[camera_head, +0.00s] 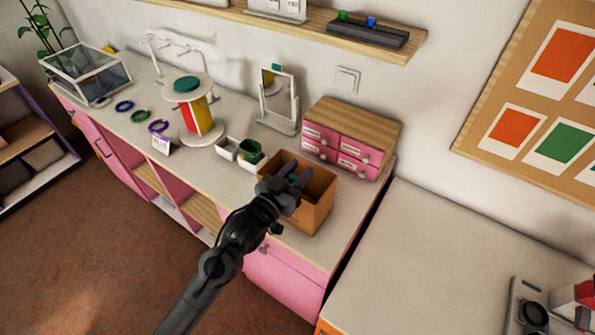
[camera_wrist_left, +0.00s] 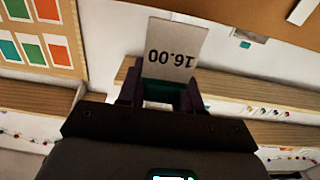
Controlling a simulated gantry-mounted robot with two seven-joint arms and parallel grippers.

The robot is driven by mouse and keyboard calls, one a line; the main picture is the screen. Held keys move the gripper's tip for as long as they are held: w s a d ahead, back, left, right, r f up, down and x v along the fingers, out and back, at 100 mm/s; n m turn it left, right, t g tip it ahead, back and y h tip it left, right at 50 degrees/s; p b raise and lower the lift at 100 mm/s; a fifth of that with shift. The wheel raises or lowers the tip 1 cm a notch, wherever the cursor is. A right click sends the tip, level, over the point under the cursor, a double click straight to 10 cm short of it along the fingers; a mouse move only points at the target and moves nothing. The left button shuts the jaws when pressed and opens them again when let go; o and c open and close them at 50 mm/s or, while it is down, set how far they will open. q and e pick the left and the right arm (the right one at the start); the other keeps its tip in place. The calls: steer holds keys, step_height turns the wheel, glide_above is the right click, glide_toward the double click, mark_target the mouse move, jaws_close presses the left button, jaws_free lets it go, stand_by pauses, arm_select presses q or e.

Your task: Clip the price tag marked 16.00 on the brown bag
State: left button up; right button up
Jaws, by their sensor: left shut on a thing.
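My left gripper (camera_head: 296,174) is over the open top of a brown box-like bag (camera_head: 318,214) on the counter. In the left wrist view my left gripper (camera_wrist_left: 170,95) is shut on a pale price tag (camera_wrist_left: 176,38). The tag reads 16.00 upside down and sticks out beyond the fingertips. In the head view I cannot make out the tag. The bag stands upright, and the gripper and wrist cover part of its left side. I cannot tell whether the tag touches the bag. My right gripper is not in view.
A pink drawer chest (camera_head: 352,140) stands close behind the bag. A green cup in a white box (camera_head: 250,152), a mirror (camera_head: 279,100) and a round display stand (camera_head: 198,120) are to the left. The counter (camera_head: 430,240) at the right is largely clear.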

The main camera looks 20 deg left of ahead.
arm_select(q)
steer(key=shift+f+b, duration=0.5)
steer(key=shift+f, duration=0.7)
steer(key=shift+f+b, duration=0.5)
steer(key=shift+f, duration=0.6)
steer(key=shift+p, duration=0.4)
stand_by(0.5)
steer(key=o, duration=0.7)
steer(key=shift+c, duration=0.2)
steer(key=o, duration=0.8)
steer(key=shift+r, duration=0.1)
